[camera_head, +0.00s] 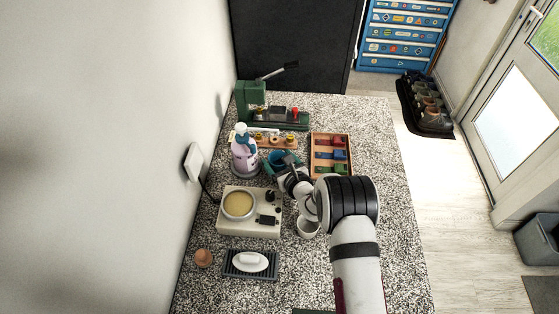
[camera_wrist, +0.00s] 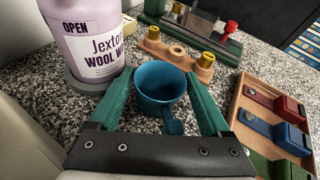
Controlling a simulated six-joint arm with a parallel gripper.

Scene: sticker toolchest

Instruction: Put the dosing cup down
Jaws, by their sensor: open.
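The teal dosing cup (camera_wrist: 160,88) stands upright on the speckled worktop in the wrist view, open end up, with its handle towards my gripper. In the head view the cup (camera_head: 275,157) is partly hidden by my wrist. My gripper (camera_wrist: 156,78) is open, with one green finger on each side of the cup. A narrow gap shows at the left finger; I cannot tell whether the right finger touches the cup. In the head view my gripper (camera_head: 286,162) is small and hard to make out.
A wool wash bottle (camera_head: 244,155) stands left of the cup. Behind is a wooden holder (camera_wrist: 158,46) with yellow-topped pieces, then a green press (camera_head: 252,100). A compartment tray (camera_head: 331,135) lies to the right.

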